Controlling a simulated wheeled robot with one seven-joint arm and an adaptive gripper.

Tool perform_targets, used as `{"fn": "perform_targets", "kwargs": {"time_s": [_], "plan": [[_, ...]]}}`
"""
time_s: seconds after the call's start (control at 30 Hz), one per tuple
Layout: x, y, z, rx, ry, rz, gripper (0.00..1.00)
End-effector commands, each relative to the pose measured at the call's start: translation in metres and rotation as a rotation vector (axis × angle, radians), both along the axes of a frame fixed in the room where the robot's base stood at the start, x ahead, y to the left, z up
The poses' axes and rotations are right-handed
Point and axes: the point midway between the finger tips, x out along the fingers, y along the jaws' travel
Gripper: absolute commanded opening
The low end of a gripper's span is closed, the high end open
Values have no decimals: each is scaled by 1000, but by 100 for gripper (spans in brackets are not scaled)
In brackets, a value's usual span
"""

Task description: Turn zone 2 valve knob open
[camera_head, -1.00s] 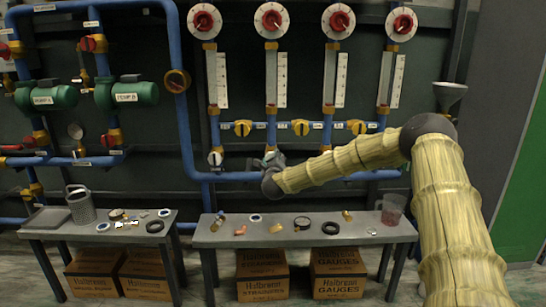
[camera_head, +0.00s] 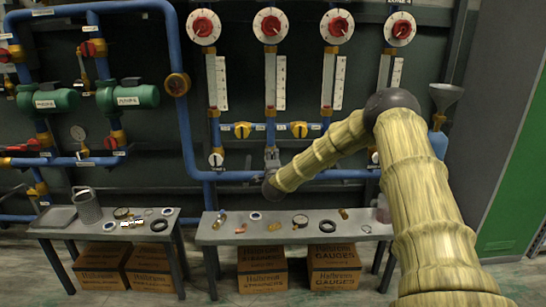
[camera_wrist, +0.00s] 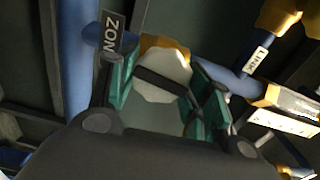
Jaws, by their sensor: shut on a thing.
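The wrist view shows a white round valve knob (camera_wrist: 164,88) with a dark bar across it, on a yellow fitting (camera_wrist: 162,43) of a blue pipe. A dark label beside it reads "ZON", and its number is not legible. My gripper (camera_wrist: 166,86) has its green fingers on both sides of the knob, shut on it. In the head view my gripper (camera_head: 271,155) is at the foot of the second gauge column from the left of the four and hides most of the knob there.
A blue pipe (camera_head: 235,177) runs just below. A grey table (camera_head: 212,236) with small parts stands under it, with cardboard boxes (camera_head: 262,268) beneath.

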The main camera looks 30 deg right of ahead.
Motion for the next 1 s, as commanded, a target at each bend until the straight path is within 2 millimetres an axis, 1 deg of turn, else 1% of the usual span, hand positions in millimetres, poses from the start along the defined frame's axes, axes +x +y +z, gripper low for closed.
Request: {"fn": "perform_targets", "kwargs": {"time_s": [0.3,0.87,0.9,0.97,1.0], "plan": [[0,2,0,-114,72,3,26],[-1,1,-2,-140,90,3,26],[-1,1,-2,-140,90,3,52],[-1,1,-2,-140,90,3,63],[-1,1,-2,-140,89,2,70]]}}
